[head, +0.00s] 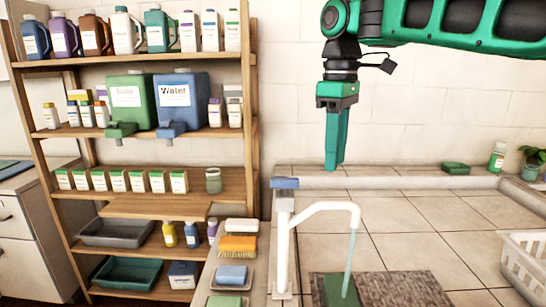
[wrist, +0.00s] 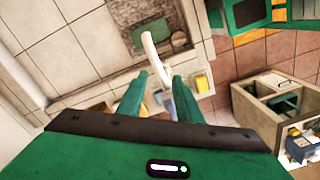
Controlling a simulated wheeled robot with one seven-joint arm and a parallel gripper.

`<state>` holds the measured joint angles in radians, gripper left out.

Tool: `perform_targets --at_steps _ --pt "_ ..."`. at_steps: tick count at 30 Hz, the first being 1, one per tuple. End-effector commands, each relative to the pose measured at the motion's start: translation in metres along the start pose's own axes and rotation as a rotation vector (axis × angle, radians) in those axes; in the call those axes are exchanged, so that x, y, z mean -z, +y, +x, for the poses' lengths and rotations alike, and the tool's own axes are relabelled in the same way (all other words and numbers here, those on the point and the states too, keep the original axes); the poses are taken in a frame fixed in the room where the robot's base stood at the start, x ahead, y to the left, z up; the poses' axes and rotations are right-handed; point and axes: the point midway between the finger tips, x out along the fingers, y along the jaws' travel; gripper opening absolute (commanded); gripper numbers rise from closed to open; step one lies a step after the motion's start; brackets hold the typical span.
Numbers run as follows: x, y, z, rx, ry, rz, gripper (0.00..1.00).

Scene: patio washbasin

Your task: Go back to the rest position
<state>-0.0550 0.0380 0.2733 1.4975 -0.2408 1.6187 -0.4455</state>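My gripper (head: 336,165) hangs fingers-down from the green arm, above and behind the white tap (head: 325,209) in the head view. In the wrist view my gripper (wrist: 160,85) has its two green fingers spread apart, with nothing held between them. The tap has a blue handle (head: 285,183), and a pale stream (head: 349,265) runs down from its spout. The tap's white spout (wrist: 152,48) shows beyond the fingertips in the wrist view; I see no contact.
A wooden shelf (head: 155,62) with bottles and jugs stands at the left. Soap and brush trays (head: 238,245) lie left of the tap. A green item (head: 336,290) lies under the stream on a grey-brown mat (head: 405,290). A white basket (head: 525,262) stands at the right.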

Motion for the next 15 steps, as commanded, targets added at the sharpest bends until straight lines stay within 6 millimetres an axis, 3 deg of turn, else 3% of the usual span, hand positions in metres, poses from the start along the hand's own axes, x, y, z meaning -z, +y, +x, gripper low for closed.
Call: perform_targets --at_steps 1,8,11,15 --pt "-0.026 0.006 0.014 0.000 -0.002 0.111 0.32" --pt "-0.145 0.020 0.079 0.006 0.013 0.608 0.32" --pt "-0.199 0.014 0.112 0.005 0.020 0.824 0.32" --pt "-0.272 -0.008 0.161 0.004 0.027 1.114 0.32"
